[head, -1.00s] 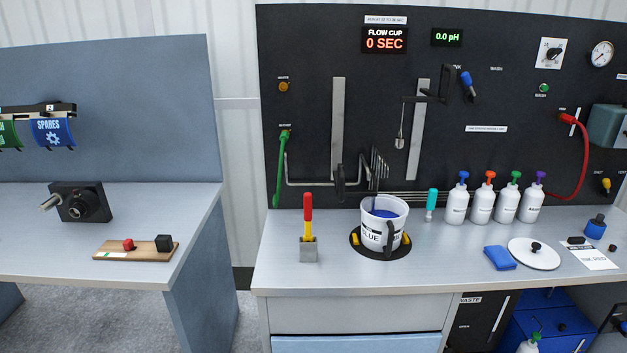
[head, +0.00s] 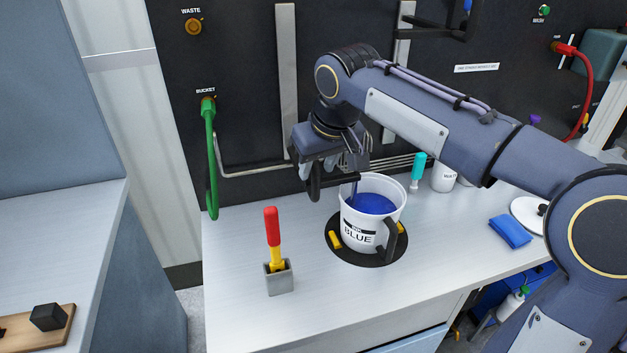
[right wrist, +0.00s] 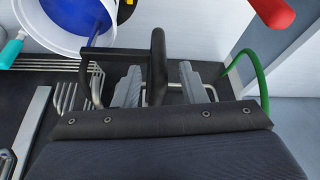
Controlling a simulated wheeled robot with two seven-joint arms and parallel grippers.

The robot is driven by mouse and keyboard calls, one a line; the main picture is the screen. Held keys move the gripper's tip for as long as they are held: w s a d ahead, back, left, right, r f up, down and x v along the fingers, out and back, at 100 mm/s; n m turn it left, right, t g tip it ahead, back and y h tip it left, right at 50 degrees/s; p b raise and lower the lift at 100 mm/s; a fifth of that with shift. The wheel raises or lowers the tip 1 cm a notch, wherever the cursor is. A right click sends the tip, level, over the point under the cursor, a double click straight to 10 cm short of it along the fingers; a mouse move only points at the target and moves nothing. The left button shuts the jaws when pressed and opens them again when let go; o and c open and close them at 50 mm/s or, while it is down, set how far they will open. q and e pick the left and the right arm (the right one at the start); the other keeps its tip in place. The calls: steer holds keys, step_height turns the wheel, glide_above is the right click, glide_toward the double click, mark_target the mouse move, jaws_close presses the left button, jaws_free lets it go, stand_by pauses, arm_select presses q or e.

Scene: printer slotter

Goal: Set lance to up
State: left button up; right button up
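The lance is a bent metal pipe with a black handle (head: 314,184). The handle hangs in front of the dark panel, left of the white bucket (head: 357,224) labelled BLUE. A thin tube end dips into the blue ink (head: 374,203). In the right wrist view the black handle (right wrist: 158,62) stands between the two grey fingers of my right gripper (right wrist: 160,86). Gaps show on both sides, so it is open around the handle. My left gripper is not in view.
A red-handled tool (head: 272,235) stands in a grey holder left of the bucket. A green hose (head: 211,165) hangs from the panel's BUCKET port.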

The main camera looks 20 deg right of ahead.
mark_target(314, 179)
steer(key=x, duration=0.5)
jaws_close()
